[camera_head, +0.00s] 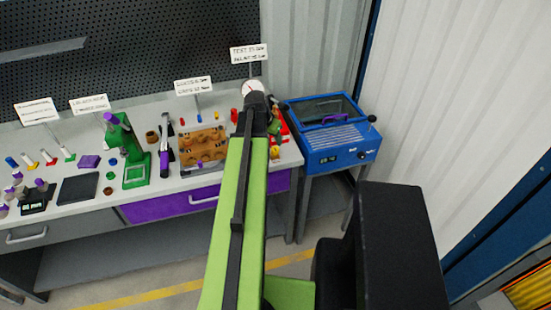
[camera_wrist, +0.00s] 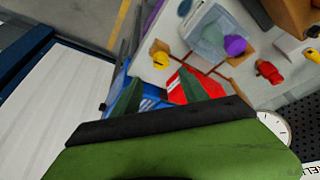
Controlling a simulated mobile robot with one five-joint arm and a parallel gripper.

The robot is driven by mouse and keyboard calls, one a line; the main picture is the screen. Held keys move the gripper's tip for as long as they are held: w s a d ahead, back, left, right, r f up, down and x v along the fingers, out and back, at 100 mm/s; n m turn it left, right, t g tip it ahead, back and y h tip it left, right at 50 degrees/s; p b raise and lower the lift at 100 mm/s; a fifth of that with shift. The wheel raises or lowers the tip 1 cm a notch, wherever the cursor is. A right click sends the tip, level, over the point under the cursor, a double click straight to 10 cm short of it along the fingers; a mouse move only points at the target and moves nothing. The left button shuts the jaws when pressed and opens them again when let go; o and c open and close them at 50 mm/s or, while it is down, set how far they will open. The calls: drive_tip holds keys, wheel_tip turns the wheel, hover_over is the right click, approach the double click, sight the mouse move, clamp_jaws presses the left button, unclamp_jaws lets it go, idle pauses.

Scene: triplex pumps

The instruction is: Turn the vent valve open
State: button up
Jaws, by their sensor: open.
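My gripper (camera_wrist: 160,78) shows in the wrist view as two dark green fingers, spread apart with nothing visibly held between them. A red block with a white stripe (camera_wrist: 181,88) lies beyond and beside the right finger. A yellow knob (camera_wrist: 160,60), a purple knob (camera_wrist: 235,45) and a red valve-shaped part (camera_wrist: 268,71) are on the bench test rig. I cannot tell which of these is the vent valve. A white round gauge (camera_wrist: 275,126) is at the right; it also shows in the head view (camera_head: 254,88). My arm hides much of the rig there.
A blue machine (camera_head: 333,130) with a display stands right of the bench. A brown block with holes (camera_head: 203,146), a green press (camera_head: 125,150) and small parts stand along the grey bench. A clear container (camera_wrist: 213,30) is near the purple knob. A perforated board is behind.

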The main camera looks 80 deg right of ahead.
sight(276, 149)
drive_tip(key=b+x, duration=0.7)
drive_tip(key=x, duration=0.3)
drive_tip(key=shift+a+b, duration=0.1)
drive_tip(key=shift+b, duration=0.2)
drive_tip(key=shift+r, duration=0.1)
